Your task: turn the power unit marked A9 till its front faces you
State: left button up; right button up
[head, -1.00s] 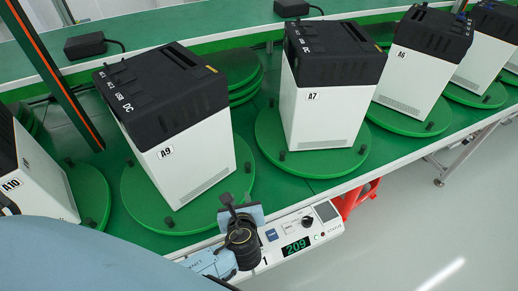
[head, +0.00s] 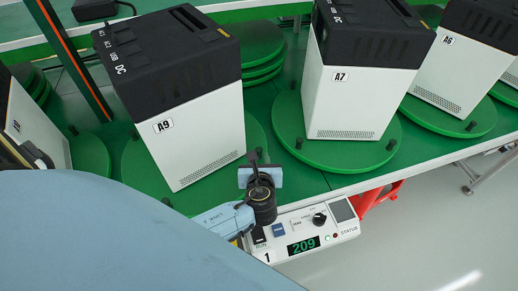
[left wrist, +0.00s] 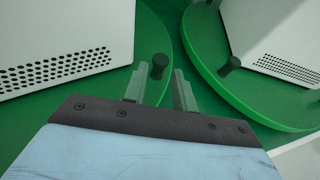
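The power unit marked A9 (head: 203,135) is a white box with a black top, standing on a green turntable (head: 140,165) in the head view. Its A9 label side faces the camera, and port labels including DC run along the top's left edge. My left gripper (head: 257,168) is at the turntable's right front edge, beside the unit and apart from it. In the left wrist view, its two fingers (left wrist: 160,90) are apart with nothing held. A dark peg (left wrist: 160,66) on the turntable rim shows just beyond the gap between them. My right gripper is not in view.
Unit A7 (head: 362,85) stands on its own turntable (head: 340,150) to the right, close to A9's. A6 (head: 448,75) is further right. A control box (head: 330,222) showing 209 sits in front of my left gripper. A partly cropped unit (head: 30,127) is at left.

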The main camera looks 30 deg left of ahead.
aim_at(259, 153)
pick_arm(q)
jog(key=b+x, duration=0.1)
jog(key=x, duration=0.6)
jog(key=shift+a, duration=0.1)
grip_shut()
